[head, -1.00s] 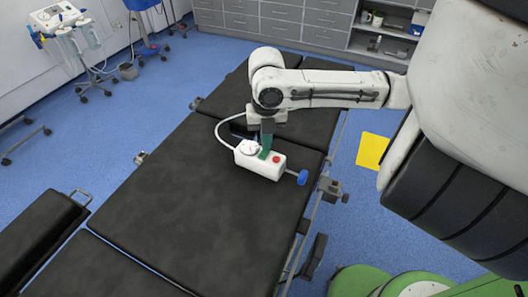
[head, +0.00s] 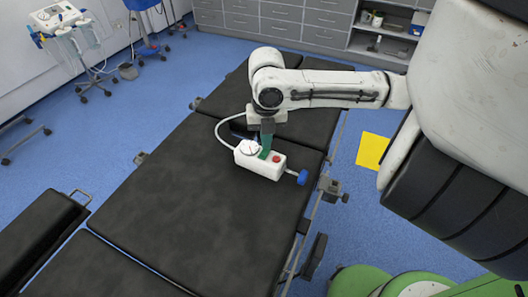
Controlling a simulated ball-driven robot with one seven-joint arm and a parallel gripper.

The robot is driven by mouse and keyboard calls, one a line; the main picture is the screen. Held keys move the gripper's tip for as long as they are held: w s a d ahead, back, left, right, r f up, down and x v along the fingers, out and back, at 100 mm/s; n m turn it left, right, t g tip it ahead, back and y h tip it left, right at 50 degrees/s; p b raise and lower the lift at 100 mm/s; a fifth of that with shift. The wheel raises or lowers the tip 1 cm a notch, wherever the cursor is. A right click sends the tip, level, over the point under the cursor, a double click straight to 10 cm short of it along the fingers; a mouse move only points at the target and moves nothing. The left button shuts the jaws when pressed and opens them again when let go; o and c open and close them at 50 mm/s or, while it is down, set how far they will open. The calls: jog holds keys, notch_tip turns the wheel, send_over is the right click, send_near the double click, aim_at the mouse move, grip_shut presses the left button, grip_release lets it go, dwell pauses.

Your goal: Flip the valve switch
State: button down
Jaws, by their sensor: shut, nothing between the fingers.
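A white valve box (head: 258,166) lies on the black operating table (head: 180,220). It has a round white dial (head: 249,147) on top at its left end, a red button (head: 277,158) near the right, and a blue knob (head: 302,177) sticking out of its right end. A white hose (head: 218,128) curves from its left end behind it. My gripper (head: 265,153) points down with its green fingers shut and empty, the tips at the top of the box between dial and red button. I cannot tell whether they touch it. The switch itself is not clearly visible, perhaps hidden by the fingers.
A metal side rail with a clamp (head: 331,188) runs along the table's right edge. The table in front of the box is clear. Grey drawers (head: 280,20) stand at the back, and a yellow sheet (head: 372,151) lies on the blue floor.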

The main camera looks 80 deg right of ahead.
jog(key=shift+f+b, duration=0.7)
jog(key=shift+f, duration=0.2)
dwell(0.4)
jog(key=shift+r, duration=0.1)
jog(key=shift+r+p, duration=3)
jog(key=shift+r, duration=0.45)
